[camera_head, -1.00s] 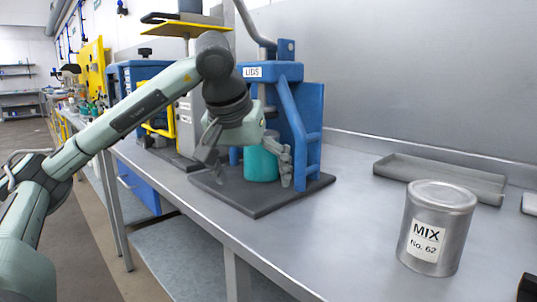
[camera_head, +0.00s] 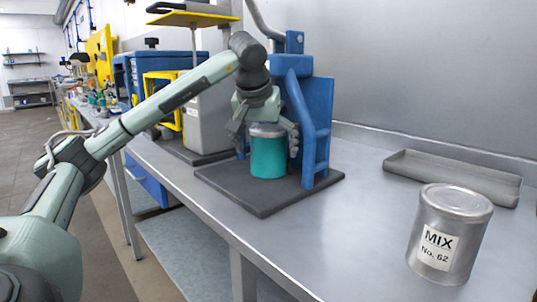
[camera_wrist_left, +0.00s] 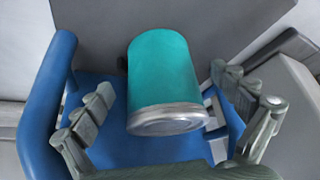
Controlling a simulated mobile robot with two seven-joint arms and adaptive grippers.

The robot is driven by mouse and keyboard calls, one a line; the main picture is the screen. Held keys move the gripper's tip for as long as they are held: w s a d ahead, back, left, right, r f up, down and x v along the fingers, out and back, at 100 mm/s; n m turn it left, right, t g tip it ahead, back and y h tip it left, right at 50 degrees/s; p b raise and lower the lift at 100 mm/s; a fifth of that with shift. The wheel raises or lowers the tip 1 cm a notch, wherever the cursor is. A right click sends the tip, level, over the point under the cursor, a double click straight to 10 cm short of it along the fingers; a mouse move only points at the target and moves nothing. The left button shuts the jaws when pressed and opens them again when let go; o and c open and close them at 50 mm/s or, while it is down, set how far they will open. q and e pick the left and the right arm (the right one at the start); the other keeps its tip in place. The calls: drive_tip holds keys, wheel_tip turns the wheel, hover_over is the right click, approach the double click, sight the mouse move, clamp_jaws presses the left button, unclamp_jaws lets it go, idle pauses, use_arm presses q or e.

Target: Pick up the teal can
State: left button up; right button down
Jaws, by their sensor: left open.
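The teal can (camera_head: 268,157) with a silver lid stands upright on the dark base plate (camera_head: 262,203) of the blue lidding machine (camera_head: 306,110). In the left wrist view the can (camera_wrist_left: 163,70) shows between the fingers, lid end nearest. My left gripper (camera_head: 265,142) is open, just above and around the can's top, with a finger to either side. In the left wrist view both fingers of the gripper (camera_wrist_left: 165,115) stand clear of the can, with gaps on each side. My right gripper is not in view.
A grey can labelled MIX No. 62 (camera_head: 449,233) stands at the right front of the metal bench. A shallow grey tray (camera_head: 453,177) lies against the back wall. A grey and yellow machine (camera_head: 205,115) stands left of the blue one. The bench between the base plate and MIX can is clear.

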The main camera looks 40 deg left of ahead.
use_arm(q)
drive_tip(key=shift+w+a+f, duration=0.45)
drive_tip(key=shift+w+f, duration=0.05)
drive_tip(key=shift+w, duration=0.25)
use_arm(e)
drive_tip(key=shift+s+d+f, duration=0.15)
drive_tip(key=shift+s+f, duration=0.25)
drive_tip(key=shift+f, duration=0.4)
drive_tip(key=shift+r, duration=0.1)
use_arm(q)
drive_tip(key=shift+c, duration=1.1)
drive_tip(key=c, duration=1.6)
drive_tip(key=shift+o, duration=0.2)
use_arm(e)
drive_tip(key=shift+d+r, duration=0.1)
use_arm(q)
drive_tip(key=shift+r, duration=0.15)
drive_tip(key=shift+r, duration=0.1)
